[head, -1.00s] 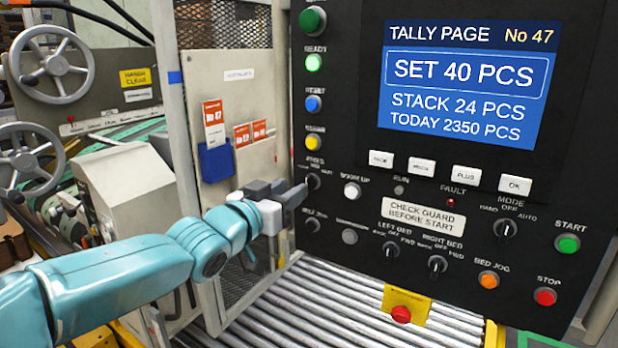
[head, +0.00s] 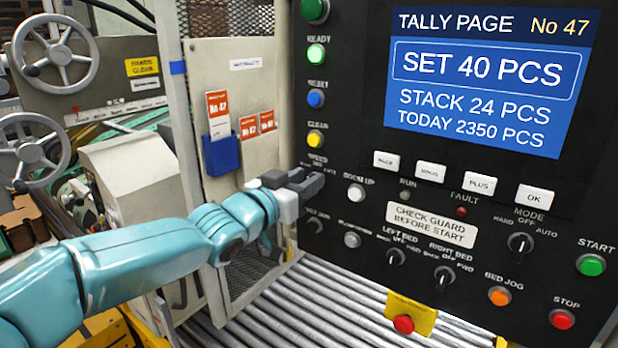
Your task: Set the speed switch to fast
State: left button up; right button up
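The speed switch is on the black control panel (head: 350,130), under the SPEED label (head: 317,161) at the panel's left edge. Its knob is hidden behind the fingers of my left gripper (head: 308,183). The gripper comes in from the left, its dark fingertips at the switch. I cannot tell whether they touch or grip the knob, or how far apart they are. The switch's setting cannot be seen. My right gripper is not in view.
The white BOOST UP button (head: 356,193) is just right of the fingertips, and the yellow CLEAR button (head: 316,139) is above. Other knobs and a red STOP button (head: 562,319) are lower. A metal roller bed (head: 330,305) lies below the panel.

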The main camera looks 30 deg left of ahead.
pick_arm(q)
jog(key=shift+w, duration=0.1)
grip_shut()
dwell(0.3)
jog(key=shift+s+d+f+m+b, duration=0.15)
jog(key=shift+m+b, duration=0.75)
jog(key=shift+m, duration=0.55)
jog(key=shift+d+r+m+b, duration=0.15)
jog(key=shift+m+b, duration=0.7)
jog(key=shift+m, duration=0.65)
jog(key=shift+s+d+f+m+b, duration=0.15)
jog(key=shift+m+b, duration=0.75)
jog(key=shift+m, duration=0.55)
jog(key=shift+w, duration=0.1)
